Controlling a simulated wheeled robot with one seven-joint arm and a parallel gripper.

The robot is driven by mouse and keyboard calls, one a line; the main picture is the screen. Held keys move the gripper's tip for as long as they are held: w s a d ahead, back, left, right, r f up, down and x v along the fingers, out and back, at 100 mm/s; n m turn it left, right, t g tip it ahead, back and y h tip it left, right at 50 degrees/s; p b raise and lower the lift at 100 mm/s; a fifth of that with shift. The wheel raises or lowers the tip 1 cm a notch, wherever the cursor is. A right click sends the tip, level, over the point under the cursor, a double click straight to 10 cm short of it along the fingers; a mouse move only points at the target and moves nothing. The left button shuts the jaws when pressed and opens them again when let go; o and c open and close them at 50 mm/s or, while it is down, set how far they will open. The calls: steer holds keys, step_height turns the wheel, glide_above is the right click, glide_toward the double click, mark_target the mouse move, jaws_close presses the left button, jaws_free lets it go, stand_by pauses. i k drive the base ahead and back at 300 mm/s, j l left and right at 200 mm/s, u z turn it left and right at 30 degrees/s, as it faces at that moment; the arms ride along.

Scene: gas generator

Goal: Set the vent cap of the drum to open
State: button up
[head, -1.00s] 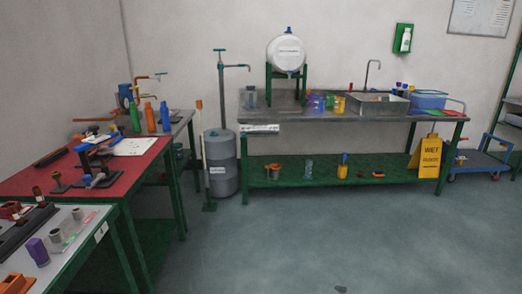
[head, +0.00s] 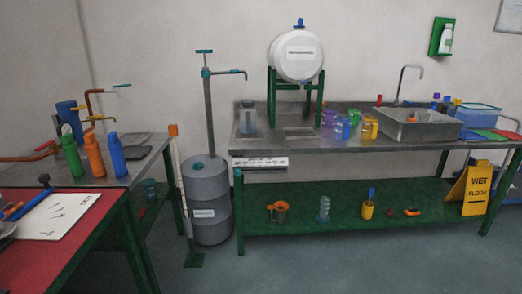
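Two drums are in the head view. A white drum (head: 297,62) lies on a green stand on the bench, with a label on its face and a blue cap (head: 299,23) on top. A grey drum (head: 208,205) stands upright on the floor left of the bench, with a tall hand pump (head: 209,115) and a small teal cap (head: 198,164) on its lid. I cannot tell from here whether either cap is open or shut. My gripper is not in view.
The grey bench (head: 360,140) holds coloured beakers, a sink (head: 415,125) and a blue box. A red-topped table (head: 45,250) and a bench with several bottles stand at left. A post (head: 180,180) stands before the grey drum. A yellow wet-floor sign (head: 475,192) is at right.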

mark_target(300, 21)
steer(key=i+z, duration=0.2)
steer(key=i, duration=0.75)
steer(key=i+j+z, duration=0.2)
steer(key=i, duration=0.75)
steer(key=i+l+u, duration=0.2)
steer(key=i+u, duration=0.2)
steer(key=i, duration=0.05)
